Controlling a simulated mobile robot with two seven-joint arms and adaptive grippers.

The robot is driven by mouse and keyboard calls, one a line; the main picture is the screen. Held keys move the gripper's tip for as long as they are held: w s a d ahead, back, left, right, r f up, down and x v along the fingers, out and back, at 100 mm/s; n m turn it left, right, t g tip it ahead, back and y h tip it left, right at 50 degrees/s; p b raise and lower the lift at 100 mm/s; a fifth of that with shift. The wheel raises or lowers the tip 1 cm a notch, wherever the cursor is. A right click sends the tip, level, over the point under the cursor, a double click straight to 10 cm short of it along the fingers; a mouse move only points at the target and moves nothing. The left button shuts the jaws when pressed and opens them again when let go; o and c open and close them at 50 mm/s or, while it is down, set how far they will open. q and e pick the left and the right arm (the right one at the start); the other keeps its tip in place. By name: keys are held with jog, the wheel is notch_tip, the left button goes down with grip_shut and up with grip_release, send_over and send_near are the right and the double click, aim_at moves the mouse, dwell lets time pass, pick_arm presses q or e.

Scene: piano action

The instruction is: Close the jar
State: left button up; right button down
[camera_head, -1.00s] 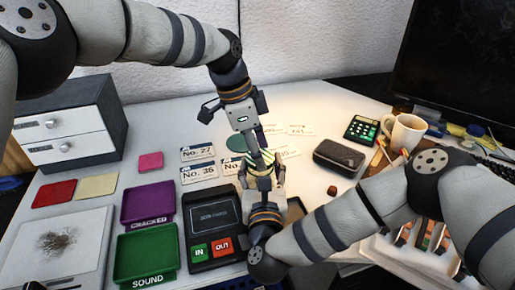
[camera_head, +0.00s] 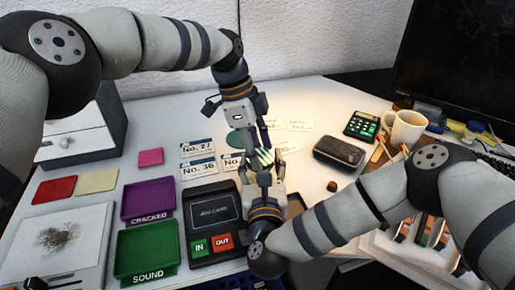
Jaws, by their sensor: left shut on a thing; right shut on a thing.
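The jar (camera_head: 264,156) shows only as a small green-and-white striped piece between my two grippers, in the middle of the head view. My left gripper (camera_head: 264,145) reaches down from above and is shut on its upper part. My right gripper (camera_head: 264,170) comes up from below and is shut on its lower part. The fingers hide most of the jar, and I cannot tell the lid apart from the body or see how it is seated.
A card device (camera_head: 211,213), green tray (camera_head: 147,250) and purple tray (camera_head: 148,202) stand left. A dark case (camera_head: 339,152) and white mug (camera_head: 408,130) stand right.

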pick_arm(q)
jog(key=o, duration=0.8)
jog(key=shift+r, duration=2.3)
jog(key=shift+c, duration=0.4)
